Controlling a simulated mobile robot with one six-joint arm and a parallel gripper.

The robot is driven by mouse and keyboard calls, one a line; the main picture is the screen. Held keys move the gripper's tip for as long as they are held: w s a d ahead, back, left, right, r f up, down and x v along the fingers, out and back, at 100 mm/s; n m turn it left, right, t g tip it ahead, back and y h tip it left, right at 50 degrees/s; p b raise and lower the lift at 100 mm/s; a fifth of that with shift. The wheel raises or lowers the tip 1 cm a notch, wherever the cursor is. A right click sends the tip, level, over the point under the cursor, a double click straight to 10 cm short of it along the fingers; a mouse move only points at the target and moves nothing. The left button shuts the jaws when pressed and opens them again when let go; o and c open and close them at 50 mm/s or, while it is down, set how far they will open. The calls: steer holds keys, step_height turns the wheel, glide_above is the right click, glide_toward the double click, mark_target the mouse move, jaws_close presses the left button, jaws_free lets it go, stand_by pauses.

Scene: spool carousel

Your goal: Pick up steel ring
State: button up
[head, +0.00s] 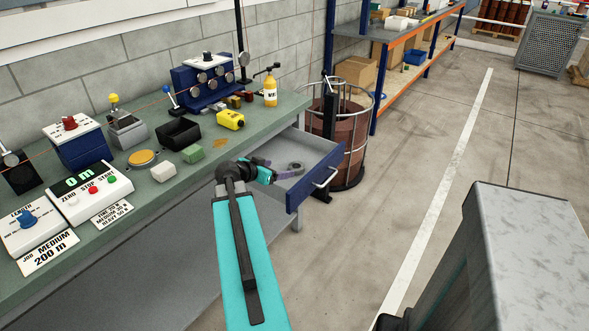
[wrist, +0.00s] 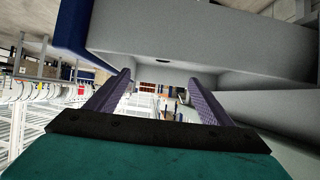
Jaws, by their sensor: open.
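A small grey ring-shaped thing, which looks like the steel ring (head: 296,168), lies in the open drawer (head: 322,161) of the green bench. My gripper (head: 275,169) is over the drawer's left part, its purple fingers just left of the ring. Whether they touch it I cannot tell. In the wrist view my gripper (wrist: 158,77) shows two purple fingers spread apart with nothing held between them. Grey drawer walls (wrist: 200,45) fill much of that view. I cannot make out the ring there.
A wire-framed brown bin (head: 350,150) stands just beyond the drawer.

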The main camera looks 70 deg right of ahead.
steer(key=shift+w, duration=0.1)
steer(key=shift+d+f, duration=0.35)
steer(key=shift+d, duration=0.15)
steer(key=p, duration=0.2)
glide_toward(300, 166)
steer(key=shift+s, duration=0.2)
steer(key=shift+d+f, duration=0.1)
steer(key=shift+p+x, duration=0.75)
steer(key=shift+x, duration=1.7)
steer(key=c, duration=1.2)
